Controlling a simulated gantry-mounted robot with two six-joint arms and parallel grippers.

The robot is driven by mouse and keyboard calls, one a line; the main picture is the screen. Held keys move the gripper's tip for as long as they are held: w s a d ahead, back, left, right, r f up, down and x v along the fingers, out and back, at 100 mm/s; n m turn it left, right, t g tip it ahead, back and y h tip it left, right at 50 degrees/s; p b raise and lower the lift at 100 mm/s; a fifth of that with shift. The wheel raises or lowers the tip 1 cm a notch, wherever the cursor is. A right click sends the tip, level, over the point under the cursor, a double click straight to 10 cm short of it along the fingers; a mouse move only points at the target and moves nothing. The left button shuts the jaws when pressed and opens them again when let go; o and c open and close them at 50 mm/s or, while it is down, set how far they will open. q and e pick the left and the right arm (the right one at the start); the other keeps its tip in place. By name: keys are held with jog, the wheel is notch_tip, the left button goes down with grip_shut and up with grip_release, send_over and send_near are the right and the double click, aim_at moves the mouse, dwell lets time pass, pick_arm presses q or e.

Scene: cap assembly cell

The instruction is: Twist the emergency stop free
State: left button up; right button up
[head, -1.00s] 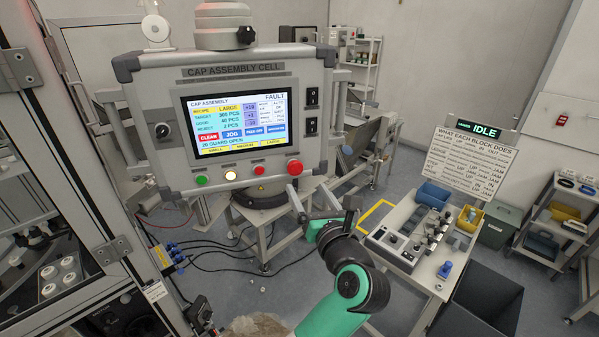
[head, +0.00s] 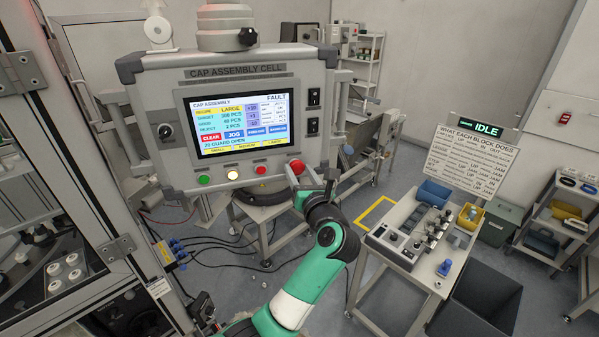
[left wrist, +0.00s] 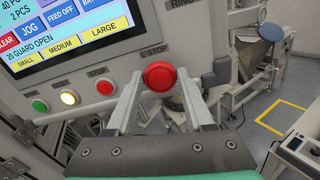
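The red emergency stop (head: 297,167) is a round mushroom button at the lower right of the cap assembly cell's control panel (head: 150,110). My left gripper (head: 309,172) is in front of it, fingers pointing at the panel. In the left wrist view the emergency stop (left wrist: 160,76), under an E-STOP label, sits between the two fingertips (left wrist: 160,82), one on each side. The fingers are apart with a narrow gap beside the button; I see no clear contact. My right gripper is not in view.
The panel's screen (head: 238,122) reads FAULT and guard open. A smaller red stop button (head: 261,170), a white button (head: 233,175) and a green button (head: 204,180) lie left of the emergency stop. A worktable (head: 400,268) with blocks stands to the right.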

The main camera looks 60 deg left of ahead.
pick_arm(q)
grip_shut()
jog(key=shift+r+m+p, duration=0.2)
jog(key=shift+m+p, duration=0.4)
jog(key=shift+p, duration=0.5)
jog(key=m+p, duration=0.4)
jog(key=p, duration=0.2)
jog(key=shift+f+m+p, duration=0.25)
jog(key=shift+m+p, duration=0.9)
jog(key=shift+m, duration=0.25)
jog(key=shift+f, duration=0.1)
jog(key=o, duration=0.8)
grip_release()
jog(key=shift+d, duration=0.15)
